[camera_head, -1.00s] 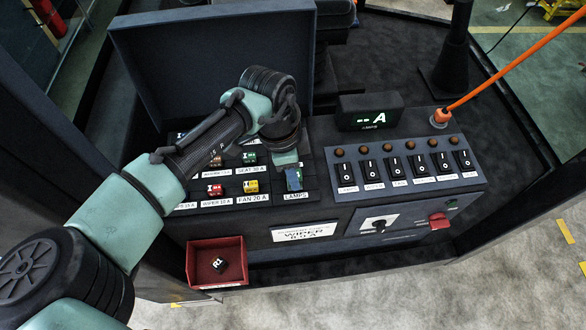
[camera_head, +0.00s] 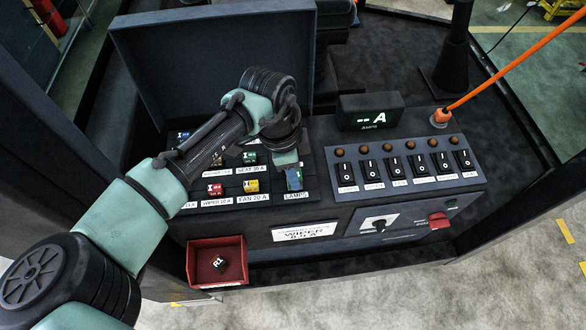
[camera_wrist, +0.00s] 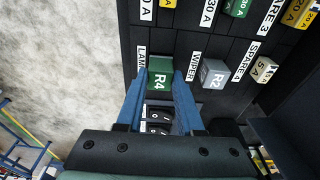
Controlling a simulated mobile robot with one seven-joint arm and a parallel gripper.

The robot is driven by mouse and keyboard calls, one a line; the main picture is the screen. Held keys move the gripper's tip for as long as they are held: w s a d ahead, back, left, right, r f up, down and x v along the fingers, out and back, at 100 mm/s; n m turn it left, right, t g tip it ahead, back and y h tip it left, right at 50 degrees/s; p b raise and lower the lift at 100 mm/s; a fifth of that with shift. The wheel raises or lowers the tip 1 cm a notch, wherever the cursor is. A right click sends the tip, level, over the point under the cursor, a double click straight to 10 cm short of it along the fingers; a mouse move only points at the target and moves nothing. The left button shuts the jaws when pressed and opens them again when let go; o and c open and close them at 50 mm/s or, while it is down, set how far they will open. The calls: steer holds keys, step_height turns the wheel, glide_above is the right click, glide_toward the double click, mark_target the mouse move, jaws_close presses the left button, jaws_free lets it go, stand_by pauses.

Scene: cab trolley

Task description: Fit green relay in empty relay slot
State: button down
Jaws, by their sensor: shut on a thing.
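My gripper (camera_head: 293,179) is over the panel just behind the LAMPS label. In the wrist view its two blue fingers (camera_wrist: 160,90) are shut on the green relay (camera_wrist: 160,79), marked R4, one finger on each side. The relay lies beside the LAMPS label, to the left of a grey relay (camera_wrist: 214,74) marked R2 by the WIPER label. The relay slot under the green relay is hidden, and I cannot tell whether the relay is seated. In the head view my wrist and fingers cover the relay.
Coloured fuses, such as a yellow one (camera_head: 251,186) and a red one (camera_head: 215,189), sit left of my gripper. A switch panel (camera_head: 403,165) and a display (camera_head: 370,111) stand to the right. A red bin (camera_head: 201,279) at the front holds a dark block (camera_head: 219,262) marked R1.

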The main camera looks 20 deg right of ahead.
steer(key=shift+f+b, duration=0.35)
steer(key=shift+f, duration=0.25)
stand_by(0.5)
steer(key=shift+c, duration=2.3)
jaws_free()
steer(key=shift+r, duration=0.1)
step_height(320, 180, up, 13)
steer(key=a+b, duration=0.1)
steer(key=b, duration=0.3)
steer(key=shift+w+a, duration=0.3)
steer(key=shift+a, duration=0.1)
